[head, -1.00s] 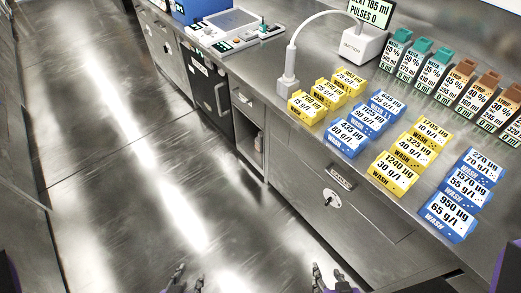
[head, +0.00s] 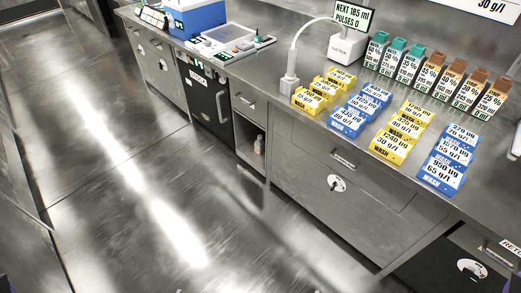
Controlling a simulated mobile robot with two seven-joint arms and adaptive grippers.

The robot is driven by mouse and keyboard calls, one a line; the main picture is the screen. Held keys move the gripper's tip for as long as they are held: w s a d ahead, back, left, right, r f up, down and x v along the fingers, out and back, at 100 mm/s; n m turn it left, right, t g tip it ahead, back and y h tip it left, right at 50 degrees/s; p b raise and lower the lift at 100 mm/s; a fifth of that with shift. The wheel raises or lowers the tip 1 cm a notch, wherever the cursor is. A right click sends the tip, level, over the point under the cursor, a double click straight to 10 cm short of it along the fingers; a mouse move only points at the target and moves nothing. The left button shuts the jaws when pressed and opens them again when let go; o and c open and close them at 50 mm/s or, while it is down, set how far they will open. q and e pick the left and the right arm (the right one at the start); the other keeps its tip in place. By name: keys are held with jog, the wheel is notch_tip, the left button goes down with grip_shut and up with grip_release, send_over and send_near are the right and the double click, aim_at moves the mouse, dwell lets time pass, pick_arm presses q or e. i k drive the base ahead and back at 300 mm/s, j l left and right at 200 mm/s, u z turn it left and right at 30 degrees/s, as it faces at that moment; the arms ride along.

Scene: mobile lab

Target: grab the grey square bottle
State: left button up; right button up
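On the counter at the back right stands a row of square, labelled bottles: some have teal caps (head: 398,58) and some have brown caps (head: 451,84).
Yellow (head: 391,145) and blue (head: 442,172) labelled wash blocks fill the counter's front. A white device with a screen (head: 344,48) stands behind them. A blue box (head: 196,18) and a white instrument (head: 230,40) sit at the far left. The floor (head: 130,190) is clear.

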aim_at(259, 144)
jog(key=i+j+z, duration=0.1)
jog(key=z, duration=0.4)
jog(key=i+j+z, duration=0.2)
jog(key=z, duration=0.3)
jog(key=i+j+z, duration=0.1)
jog(key=i+j, duration=0.15)
jog(key=i+j+z, duration=0.1)
jog(key=i+j, duration=0.15)
jog(key=j, duration=0.15)
jog(key=i+j+z, duration=0.15)
jog(key=j, duration=0.25)
jog(key=i+j, duration=0.25)
jog(key=j, duration=0.15)
jog(key=i+j, duration=0.25)
jog(key=j, duration=0.1)
